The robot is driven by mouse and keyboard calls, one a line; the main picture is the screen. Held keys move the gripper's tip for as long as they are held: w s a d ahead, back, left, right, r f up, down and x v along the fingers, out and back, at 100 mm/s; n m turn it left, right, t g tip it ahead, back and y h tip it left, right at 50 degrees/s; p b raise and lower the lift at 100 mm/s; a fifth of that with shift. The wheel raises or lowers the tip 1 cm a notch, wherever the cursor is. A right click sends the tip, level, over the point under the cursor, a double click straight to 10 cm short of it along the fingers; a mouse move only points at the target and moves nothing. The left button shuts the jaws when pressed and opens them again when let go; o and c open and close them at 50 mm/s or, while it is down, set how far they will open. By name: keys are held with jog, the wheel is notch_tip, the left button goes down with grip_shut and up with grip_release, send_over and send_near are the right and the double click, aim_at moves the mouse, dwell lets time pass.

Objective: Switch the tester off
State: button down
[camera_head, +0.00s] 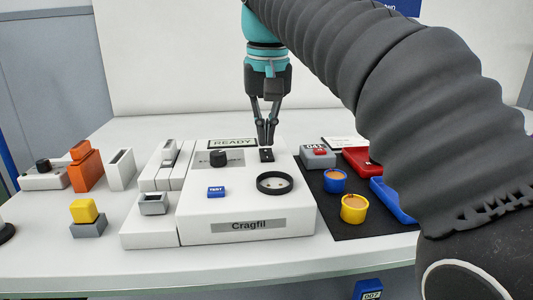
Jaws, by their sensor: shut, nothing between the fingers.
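The tester is a white box (290,222) labelled Cragfil in the middle of the table. A READY sign (232,144) stands at its back. On its top are a black knob (218,158), a blue TEST button (216,192), a black ring (274,183) and a small black switch (267,155). My gripper (267,146) points down with its fingers shut and empty, its tips at or just above the small black switch. I cannot tell whether they touch it, nor which way the switch is set.
On the left stand orange blocks (85,171), a yellow block (84,211) on a grey base and white slotted blocks (121,169). On the right, a dark mat (335,224) holds blue (335,181) and yellow (354,209) cups and red (358,159) and blue (390,203) trays. My arm covers the right side.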

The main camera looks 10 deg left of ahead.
aim_at(266, 151)
jog(key=shift+f+b, duration=0.45)
jog(key=shift+f, duration=0.3)
dwell(0.4)
jog(key=shift+r, duration=0.15)
notch_tip(266, 151, up, 2)
jog(key=p, duration=0.3)
jog(key=shift+r, duration=2.4)
